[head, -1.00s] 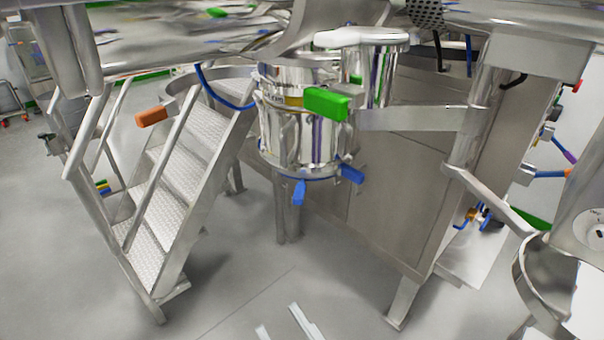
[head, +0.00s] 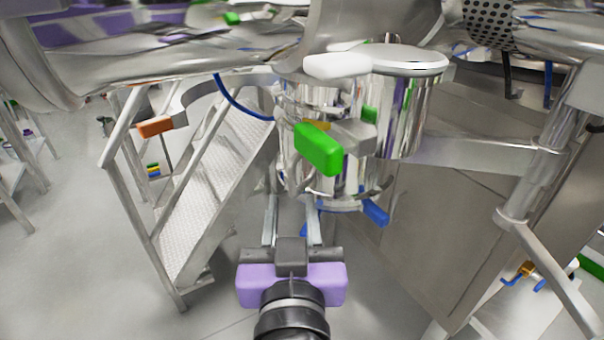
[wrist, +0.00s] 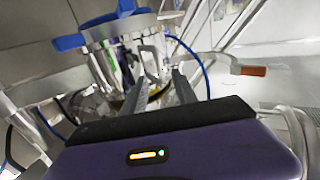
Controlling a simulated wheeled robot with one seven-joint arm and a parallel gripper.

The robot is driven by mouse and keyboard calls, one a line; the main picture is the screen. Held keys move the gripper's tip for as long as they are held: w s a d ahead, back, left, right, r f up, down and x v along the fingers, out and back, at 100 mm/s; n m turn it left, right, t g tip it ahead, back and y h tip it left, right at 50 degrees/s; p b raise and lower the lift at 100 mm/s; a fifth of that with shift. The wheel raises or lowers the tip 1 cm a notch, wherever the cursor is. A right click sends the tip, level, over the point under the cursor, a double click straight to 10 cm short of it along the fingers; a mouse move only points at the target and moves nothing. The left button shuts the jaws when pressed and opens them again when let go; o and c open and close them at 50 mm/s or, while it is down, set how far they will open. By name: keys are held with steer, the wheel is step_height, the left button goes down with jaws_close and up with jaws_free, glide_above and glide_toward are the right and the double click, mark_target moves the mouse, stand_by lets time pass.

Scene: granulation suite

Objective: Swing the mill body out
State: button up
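The mill body (head: 295,97) is a shiny steel cylinder under the big steel vessel, partly hidden by a green handle (head: 319,149) in front of it. A blue handle (head: 375,212) sticks out near its lower rim. My gripper (head: 291,205) is below and in front of the mill body, fingers pointing at it, spread apart with no thing seen held between them. The wrist view also shows the two separate fingers of my gripper (wrist: 159,80) in front of the shiny cylinder (wrist: 107,60) and a blue handle (wrist: 70,42). Contact with the mill body cannot be told.
A lidded steel cylinder (head: 408,105) stands beside the mill body at right. An orange handle (head: 155,127) on a curved bracket is at left, before steel stairs (head: 215,175). A blue hose (head: 238,102) hangs nearby. A steel cabinet (head: 445,225) fills the right. Floor is open at lower left.

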mark_target(292, 181)
steer(key=w, duration=0.5)
steer(key=w+p, duration=0.1)
steer(key=w, duration=0.1)
steer(key=shift+w+a, duration=0.35)
jaws_close()
stand_by(1.1)
